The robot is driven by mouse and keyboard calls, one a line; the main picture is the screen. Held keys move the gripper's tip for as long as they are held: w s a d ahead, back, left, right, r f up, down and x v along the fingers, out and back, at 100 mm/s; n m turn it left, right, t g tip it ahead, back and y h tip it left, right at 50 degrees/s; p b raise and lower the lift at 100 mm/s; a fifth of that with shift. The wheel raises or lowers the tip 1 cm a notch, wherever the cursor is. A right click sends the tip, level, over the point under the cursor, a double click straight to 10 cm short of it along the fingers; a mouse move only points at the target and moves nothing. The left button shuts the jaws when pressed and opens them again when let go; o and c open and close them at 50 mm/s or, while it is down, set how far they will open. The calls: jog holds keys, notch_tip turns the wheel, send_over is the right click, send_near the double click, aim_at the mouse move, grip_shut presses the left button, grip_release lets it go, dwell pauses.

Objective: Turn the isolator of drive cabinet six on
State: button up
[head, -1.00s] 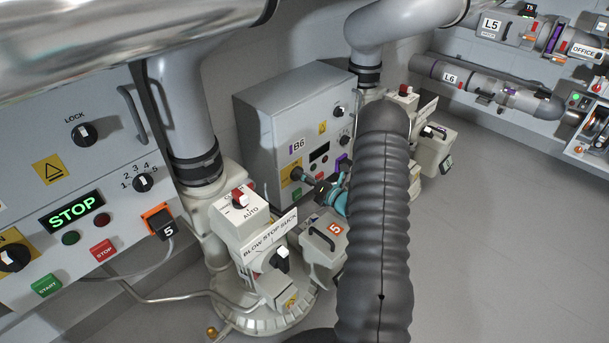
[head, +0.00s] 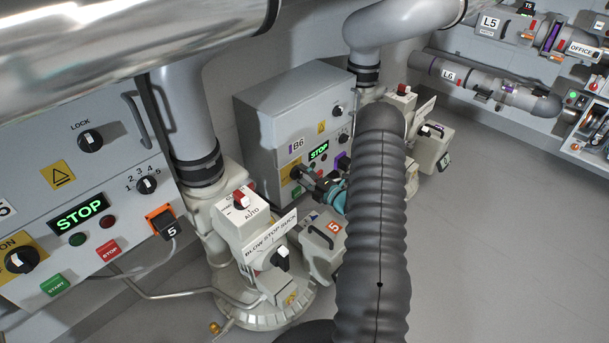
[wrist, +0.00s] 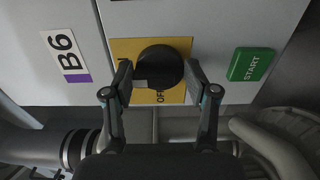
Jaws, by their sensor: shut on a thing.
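Drive cabinet six is the grey cabinet (head: 262,125) labelled B6 (head: 298,145) in the head view. Its small display (head: 319,151) is lit green and reads STOP. In the wrist view the isolator knob (wrist: 160,66) is round and black on a yellow plate (wrist: 180,45), with OFF lettering below it and ON lettering partly hidden at its left. My gripper (wrist: 160,78) has one finger on each side of the knob and is shut on it. In the head view my gripper (head: 308,179) reaches the cabinet's lower front.
A green START button (wrist: 251,64) sits right of the knob in the wrist view. Cabinet five (head: 110,165), with its own STOP display, stands at left. A blower valve unit (head: 240,215) stands between the cabinets. Floor is clear at right.

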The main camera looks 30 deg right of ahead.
jog(key=shift+w+a+r, duration=0.1)
jog(key=shift+w+r, duration=0.15)
jog(key=shift+c, duration=0.2)
jog(key=o, duration=1.2)
jog(key=shift+a, duration=0.1)
jog(key=shift+c, duration=0.2)
jog(key=shift+s+f, duration=0.1)
jog(key=shift+f, duration=0.05)
jog(key=shift+d, duration=0.2)
jog(key=v, duration=1.2)
